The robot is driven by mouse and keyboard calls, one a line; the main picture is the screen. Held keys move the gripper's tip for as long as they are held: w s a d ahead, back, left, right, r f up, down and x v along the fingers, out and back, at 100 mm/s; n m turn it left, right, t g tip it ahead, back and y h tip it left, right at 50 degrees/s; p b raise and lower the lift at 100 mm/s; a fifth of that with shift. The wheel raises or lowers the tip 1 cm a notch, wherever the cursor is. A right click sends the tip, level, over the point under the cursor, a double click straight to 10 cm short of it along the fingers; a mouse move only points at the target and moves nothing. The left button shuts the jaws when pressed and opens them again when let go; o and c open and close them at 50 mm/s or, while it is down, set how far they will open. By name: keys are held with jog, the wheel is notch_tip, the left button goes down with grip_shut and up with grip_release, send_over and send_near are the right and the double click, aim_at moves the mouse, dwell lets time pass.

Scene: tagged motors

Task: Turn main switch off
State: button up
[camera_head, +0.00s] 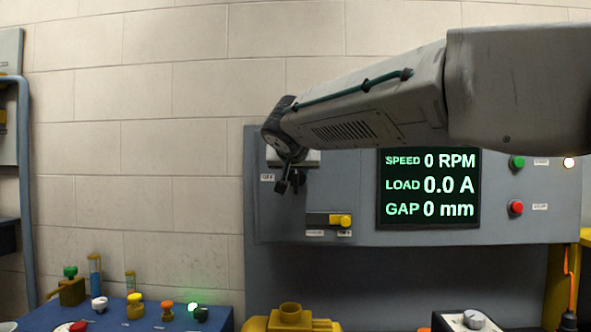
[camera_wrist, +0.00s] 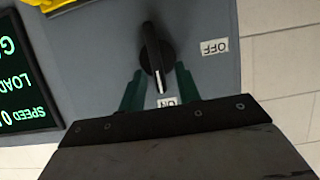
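The main switch (camera_wrist: 155,52) is a black rotary knob on the grey panel, seen in the wrist view. The white mark on its handle points to the ON label (camera_wrist: 168,101); the OFF label (camera_wrist: 214,46) is off to the side. My gripper (camera_wrist: 160,88) has its two green fingers on either side of the handle's marked end, with visible gaps, so it appears open. In the head view my gripper (camera_head: 289,184) is in front of the panel's left part and hides most of the switch. The OFF label also shows there (camera_head: 267,178).
The screen (camera_head: 428,188) reads 0 RPM, 0.0 A and 0 mm. A yellow-knobbed switch (camera_head: 343,220) sits below my gripper. Green (camera_head: 517,162) and red (camera_head: 516,207) buttons are right of the screen. A blue bench (camera_head: 140,318) with several coloured knobs stands lower left.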

aim_at(291, 179)
grip_shut()
dwell(0.3)
jog(key=n+h, duration=0.1)
jog(key=a+n+h, duration=0.1)
jog(key=n, duration=0.1)
jog(key=n+h, duration=0.1)
jog(key=n, duration=0.1)
jog(key=shift+a+f+h, duration=0.3)
jog(key=shift+a+f, duration=0.05)
jog(key=n, duration=0.1)
jog(key=n+t+h, duration=0.1)
jog(key=f+n+h, duration=0.1)
jog(key=n, duration=0.1)
jog(key=shift+a, duration=0.35)
jog(key=n, duration=0.2)
jog(key=f+n+t+h, duration=0.1)
jog(key=n, duration=0.1)
jog(key=shift+a+t, duration=0.1)
jog(key=shift+t, duration=0.2)
jog(key=shift+n, duration=0.3)
